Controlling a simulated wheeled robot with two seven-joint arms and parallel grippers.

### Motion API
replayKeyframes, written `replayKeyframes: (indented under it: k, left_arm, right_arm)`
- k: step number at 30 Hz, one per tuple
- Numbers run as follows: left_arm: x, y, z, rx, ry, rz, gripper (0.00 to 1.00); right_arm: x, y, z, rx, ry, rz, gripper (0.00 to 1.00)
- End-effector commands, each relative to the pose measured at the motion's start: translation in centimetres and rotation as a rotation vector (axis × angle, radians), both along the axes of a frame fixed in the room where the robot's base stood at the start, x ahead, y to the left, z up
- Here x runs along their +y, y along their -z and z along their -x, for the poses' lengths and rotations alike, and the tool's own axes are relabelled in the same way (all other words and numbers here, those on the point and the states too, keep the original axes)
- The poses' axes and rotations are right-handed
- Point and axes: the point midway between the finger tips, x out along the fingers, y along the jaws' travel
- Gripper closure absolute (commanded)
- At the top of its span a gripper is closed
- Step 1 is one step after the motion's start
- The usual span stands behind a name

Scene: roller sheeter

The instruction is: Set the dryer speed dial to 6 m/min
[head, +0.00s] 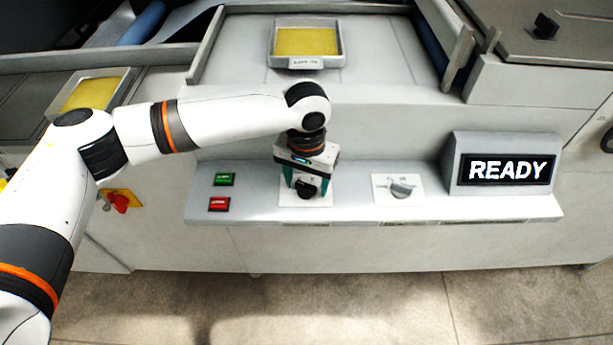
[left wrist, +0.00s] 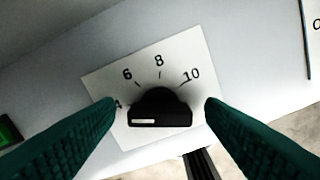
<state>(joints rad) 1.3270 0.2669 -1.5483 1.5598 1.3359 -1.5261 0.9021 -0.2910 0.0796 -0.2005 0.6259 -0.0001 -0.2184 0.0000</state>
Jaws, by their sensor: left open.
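The speed dial is a black knob (left wrist: 160,106) on a white plate (left wrist: 205,75) marked 4, 6, 8 and 10. A white line on the knob's bar lies at its left side, roughly toward the 4, which a finger partly covers. In the head view the knob (head: 307,191) sits on the front panel, under my left gripper (head: 306,184). My left gripper is open, its green fingers on either side of the knob, with gaps in the left wrist view (left wrist: 160,115). My right gripper is out of view.
A green button (head: 224,179) and a red button (head: 219,204) are left of the dial. A grey rotary switch (head: 403,187) and a display reading READY (head: 507,170) are to the right. A red knob on a yellow plate (head: 120,203) is further left. A yellow-filled tray (head: 306,42) stands above.

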Motion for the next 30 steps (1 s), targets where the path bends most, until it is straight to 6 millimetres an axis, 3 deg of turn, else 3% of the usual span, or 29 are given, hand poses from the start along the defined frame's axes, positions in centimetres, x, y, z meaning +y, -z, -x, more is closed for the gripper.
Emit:
replayKeyframes:
  k: [7,16,23,30]
  left_arm:
    - [0.0,0.1,0.0,0.0,0.0,0.0,0.36]
    - [0.0,0.1,0.0,0.0,0.0,0.0,0.81]
    - [0.0,-0.1,0.0,0.001,0.022,0.001,0.81]
    - [-0.1,-0.4,0.1,0.004,0.137,0.0,0.81]
  right_arm:
    - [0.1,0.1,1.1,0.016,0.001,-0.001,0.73]
    - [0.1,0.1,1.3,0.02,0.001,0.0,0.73]
    - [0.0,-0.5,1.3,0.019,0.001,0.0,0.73]
    - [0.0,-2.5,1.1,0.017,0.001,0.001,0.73]
